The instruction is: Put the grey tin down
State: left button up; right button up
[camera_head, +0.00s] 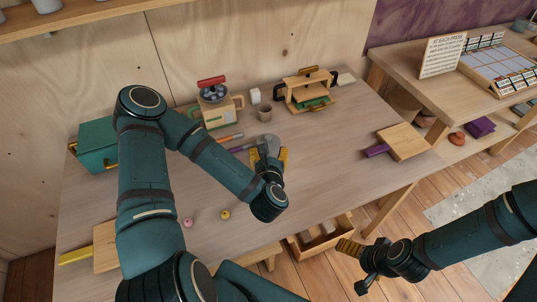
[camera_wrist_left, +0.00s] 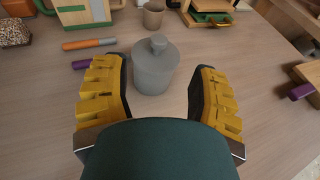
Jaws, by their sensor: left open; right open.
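The grey tin (camera_wrist_left: 155,70), with a knobbed lid, stands upright on the wooden table (camera_head: 330,150). In the head view the tin (camera_head: 272,144) is partly hidden by my left gripper (camera_head: 268,164). In the left wrist view my left gripper (camera_wrist_left: 160,92) is open, with one yellow-padded finger on either side of the tin. A gap shows on the right, and a narrower one on the left. My right gripper (camera_head: 356,264) is open and empty, off the table's front edge at the lower right, low over an open drawer's side.
Orange-handled (camera_wrist_left: 88,44) and purple-handled tools lie left of the tin. A cup (camera_head: 265,113), a grinder-like machine (camera_head: 215,105) and a wooden press (camera_head: 308,90) stand behind it. A board (camera_head: 405,141) lies at the right. The table right of the tin is clear.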

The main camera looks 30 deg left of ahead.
aim_at(268, 135)
pick_arm(q)
jog(key=x, duration=0.6)
jog(key=shift+b+x, duration=0.35)
jog(key=shift+x, duration=2.5)
jog(key=shift+s+f, duration=0.1)
grip_shut()
